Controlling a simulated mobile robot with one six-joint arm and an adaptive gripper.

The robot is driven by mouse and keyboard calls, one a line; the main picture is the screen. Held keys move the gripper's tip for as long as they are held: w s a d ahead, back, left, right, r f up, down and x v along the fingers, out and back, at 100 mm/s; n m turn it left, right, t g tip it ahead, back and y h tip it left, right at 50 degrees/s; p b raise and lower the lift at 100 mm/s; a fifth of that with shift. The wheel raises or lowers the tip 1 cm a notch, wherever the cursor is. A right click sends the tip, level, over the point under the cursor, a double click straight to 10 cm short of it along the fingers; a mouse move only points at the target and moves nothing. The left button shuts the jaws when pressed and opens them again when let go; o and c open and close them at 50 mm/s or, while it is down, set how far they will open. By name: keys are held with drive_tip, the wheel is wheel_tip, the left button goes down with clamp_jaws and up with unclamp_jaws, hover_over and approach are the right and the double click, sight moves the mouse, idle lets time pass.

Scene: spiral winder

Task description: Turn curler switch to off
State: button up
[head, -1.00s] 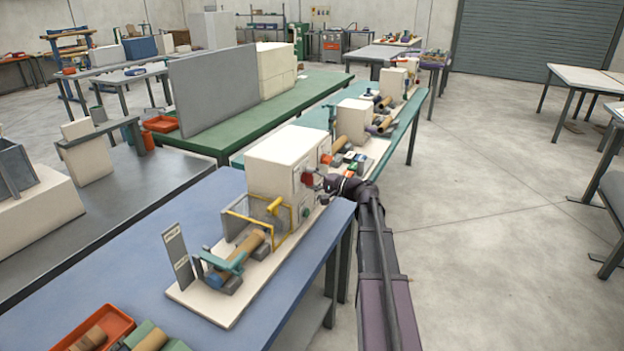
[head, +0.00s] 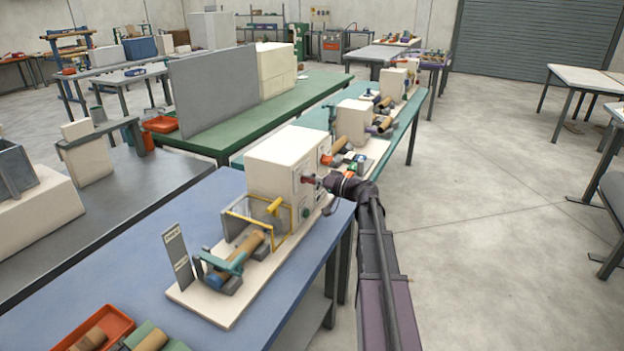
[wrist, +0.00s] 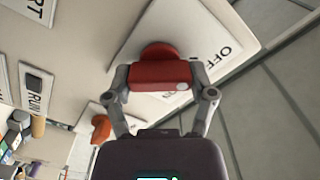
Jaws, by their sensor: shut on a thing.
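The curler switch is a red knob (wrist: 160,72) on a white plate (wrist: 218,28) with an "OFF" label and a second label partly hidden behind the knob, in the wrist view. My gripper (wrist: 163,82) is shut on the red knob, with one finger on each side of it. A pale mark shows at the knob's right end. In the head view, my gripper (head: 322,182) meets the front of the cream winder box (head: 278,165), and the knob is mostly hidden there.
A yellow guard frame (head: 290,222) and a roll on a teal holder (head: 232,265) stand left of the box on the blue table (head: 120,270). An orange knob (wrist: 101,127) and a "RUN" plate (wrist: 37,86) sit near the switch. Open floor lies to the right.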

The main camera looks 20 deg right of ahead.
idle(0.3)
drive_tip(key=o, duration=1.1)
drive_tip(key=shift+c, duration=0.2)
drive_tip(key=v, duration=1.2)
drive_tip(key=shift+a, duration=0.1)
